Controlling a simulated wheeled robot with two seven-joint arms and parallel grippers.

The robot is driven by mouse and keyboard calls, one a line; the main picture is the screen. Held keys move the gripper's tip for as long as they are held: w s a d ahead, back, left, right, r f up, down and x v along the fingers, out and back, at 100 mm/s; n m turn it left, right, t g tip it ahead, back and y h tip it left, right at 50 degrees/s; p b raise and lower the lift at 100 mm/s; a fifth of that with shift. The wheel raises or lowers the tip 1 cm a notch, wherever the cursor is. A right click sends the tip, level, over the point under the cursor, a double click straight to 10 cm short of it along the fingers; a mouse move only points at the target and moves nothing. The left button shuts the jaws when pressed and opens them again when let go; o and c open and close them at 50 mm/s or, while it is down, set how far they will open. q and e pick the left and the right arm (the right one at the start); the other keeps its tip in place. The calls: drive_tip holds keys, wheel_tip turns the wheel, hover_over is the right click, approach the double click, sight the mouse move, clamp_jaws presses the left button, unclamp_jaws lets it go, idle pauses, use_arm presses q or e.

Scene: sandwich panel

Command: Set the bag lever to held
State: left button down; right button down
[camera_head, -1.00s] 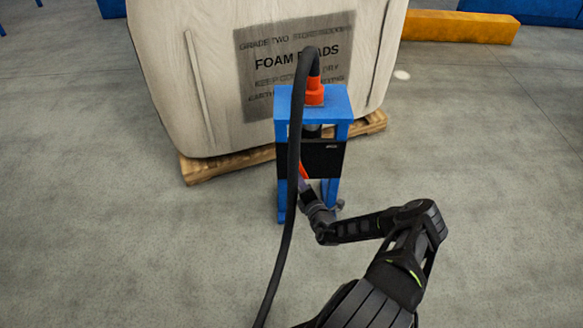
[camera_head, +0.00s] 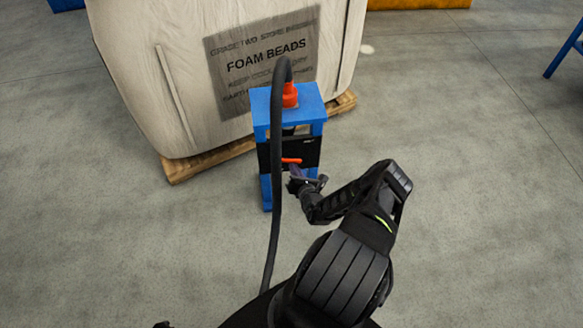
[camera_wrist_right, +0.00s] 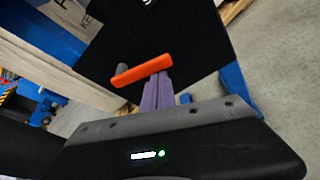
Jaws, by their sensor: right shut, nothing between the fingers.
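The bag lever (camera_head: 291,160) is an orange-red bar on the black panel (camera_head: 304,151) of a blue stand. It lies close to level in the head view. In the right wrist view the lever (camera_wrist_right: 142,71) crosses just ahead of my purple fingers, its dark pivot at its left end. My right gripper (camera_head: 296,173) is shut and empty, just below the lever in the head view. Its fingertips (camera_wrist_right: 160,88) appear to be at or against the lever's underside; I cannot tell whether they touch.
A large white bag (camera_head: 150,80) marked "FOAM BEADS" stands on a wooden pallet (camera_head: 205,161) behind the blue stand (camera_head: 313,100). A thick black hose (camera_head: 276,200) runs from the orange fitting (camera_head: 290,95) down in front of the stand. The floor on both sides is clear.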

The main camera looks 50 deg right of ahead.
use_arm(q)
drive_tip(key=shift+r+p, duration=0.5)
drive_tip(key=shift+r, duration=0.15)
use_arm(e)
drive_tip(key=shift+s+d+r, duration=0.1)
drive_tip(key=shift+d+r, duration=0.05)
drive_tip(key=shift+r, duration=0.25)
drive_tip(key=shift+s+d+r, duration=0.1)
drive_tip(key=shift+r, duration=0.3)
use_arm(q)
drive_tip(key=shift+r, duration=0.1)
use_arm(e)
drive_tip(key=shift+d+r, duration=0.15)
drive_tip(key=shift+r, duration=0.05)
